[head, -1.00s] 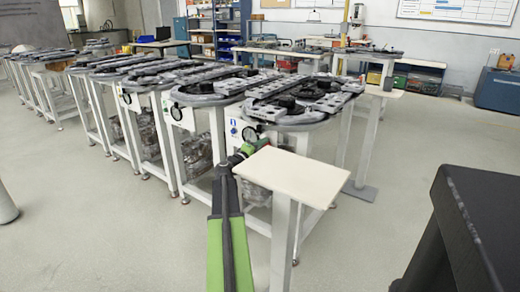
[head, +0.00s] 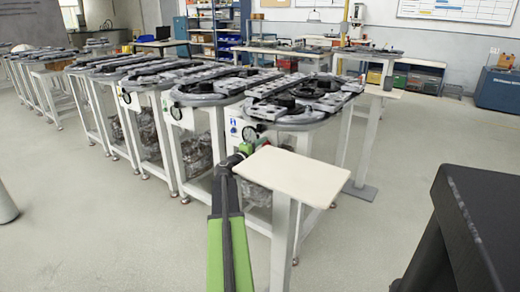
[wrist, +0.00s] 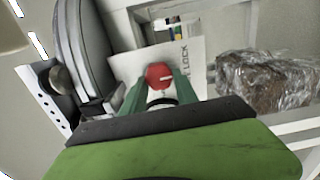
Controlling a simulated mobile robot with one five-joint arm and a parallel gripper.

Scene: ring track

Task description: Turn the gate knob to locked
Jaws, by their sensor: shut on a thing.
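The red round gate knob (wrist: 158,75) sits on a white panel (wrist: 185,92) in the wrist view. A pale line on its face lies nearly level and reaches toward its right edge. The panel has dark lettering to the knob's right, of which I can read "LOCK". My gripper (wrist: 158,85) has a green finger on each side of the knob and is shut on it. In the head view my gripper (head: 246,149) is at the front panel of the nearest ring-track table (head: 300,122), and the knob is mostly hidden there.
A small pale side table (head: 293,173) stands close to the right of my arm. A black surface (head: 475,225) is at the lower right. More track tables (head: 165,75) run off to the left. A plastic-wrapped bundle (wrist: 265,85) lies right of the panel. Open floor lies at the left.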

